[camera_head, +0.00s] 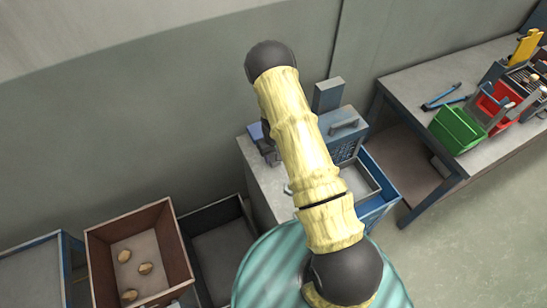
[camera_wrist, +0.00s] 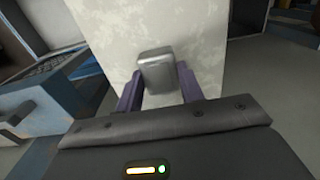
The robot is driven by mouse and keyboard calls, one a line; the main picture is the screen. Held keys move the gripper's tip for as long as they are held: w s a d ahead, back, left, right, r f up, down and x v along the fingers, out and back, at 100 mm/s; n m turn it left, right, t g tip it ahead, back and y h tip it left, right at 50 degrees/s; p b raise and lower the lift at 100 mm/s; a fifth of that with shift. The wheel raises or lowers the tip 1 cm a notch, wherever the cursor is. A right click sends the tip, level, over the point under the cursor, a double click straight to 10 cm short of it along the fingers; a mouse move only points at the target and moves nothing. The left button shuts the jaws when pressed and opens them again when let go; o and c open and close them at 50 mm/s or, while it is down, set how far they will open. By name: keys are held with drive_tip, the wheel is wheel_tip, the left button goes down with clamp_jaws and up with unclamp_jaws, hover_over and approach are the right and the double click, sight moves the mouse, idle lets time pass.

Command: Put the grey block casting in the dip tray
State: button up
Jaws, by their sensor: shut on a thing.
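My gripper (camera_wrist: 158,85) shows in the wrist view with its two purple fingers closed on the sides of a small grey block casting (camera_wrist: 157,70). Behind the casting is a pale, mottled surface; I cannot tell how far the casting is from it. In the head view my yellow-sleeved arm spans the middle, and I cannot make out the casting there. A blue-walled tray with a grey inside (camera_head: 383,187) stands right of the arm, partly hidden; I cannot tell whether it is the dip tray.
A blue-grey unit with a handle and grille (camera_head: 345,140) stands on a pale cabinet (camera_head: 258,168). A brown bin (camera_head: 100,262) with several tan pieces and a dark, empty-looking bin (camera_head: 220,255) are at lower left. A workbench (camera_head: 415,88) at right holds a green bin (camera_head: 457,130).

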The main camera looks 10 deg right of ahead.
sight(273, 157)
wheel_tip(273, 157, up, 9)
drive_tip(key=b, duration=0.3)
drive_tip(key=shift+r, duration=0.15)
idle(0.6)
